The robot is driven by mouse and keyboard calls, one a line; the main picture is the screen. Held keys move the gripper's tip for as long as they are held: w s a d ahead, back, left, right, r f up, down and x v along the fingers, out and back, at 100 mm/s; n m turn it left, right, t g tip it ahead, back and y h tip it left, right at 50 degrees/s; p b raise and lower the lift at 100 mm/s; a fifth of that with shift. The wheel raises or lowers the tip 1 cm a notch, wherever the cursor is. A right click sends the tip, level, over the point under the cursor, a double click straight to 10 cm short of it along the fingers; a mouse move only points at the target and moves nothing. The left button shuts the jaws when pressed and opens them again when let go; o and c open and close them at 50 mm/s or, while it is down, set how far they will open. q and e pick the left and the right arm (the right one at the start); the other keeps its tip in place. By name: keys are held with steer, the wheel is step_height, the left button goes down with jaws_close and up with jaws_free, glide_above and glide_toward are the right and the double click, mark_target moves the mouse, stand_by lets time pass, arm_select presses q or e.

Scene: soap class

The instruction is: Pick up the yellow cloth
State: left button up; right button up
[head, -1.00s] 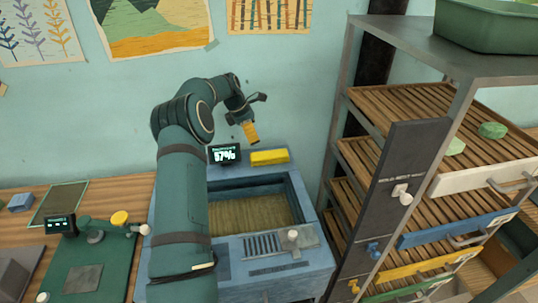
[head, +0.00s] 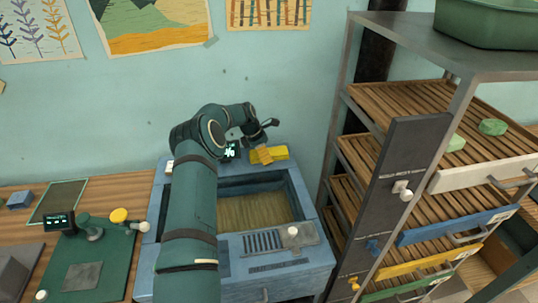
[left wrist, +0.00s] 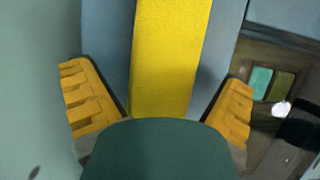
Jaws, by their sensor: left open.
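The yellow cloth (head: 277,153) lies folded on the back rim of the blue box-like machine (head: 268,272). My left gripper (head: 266,154) is lowered over the cloth's left part and hides some of it. In the left wrist view the cloth (left wrist: 168,60) runs as a yellow strip between the two orange fingers of my left gripper (left wrist: 158,105). The fingers are open, one on each side, with gaps to the cloth. My right gripper is in neither view.
A rack with slatted shelves (head: 400,100) stands close on the right. The wall is just behind the machine. A green mat (head: 100,262) with a small device lies on the left.

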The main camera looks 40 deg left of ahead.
arm_select(q)
steer(key=c, duration=1.2)
step_height(320, 180, up, 10)
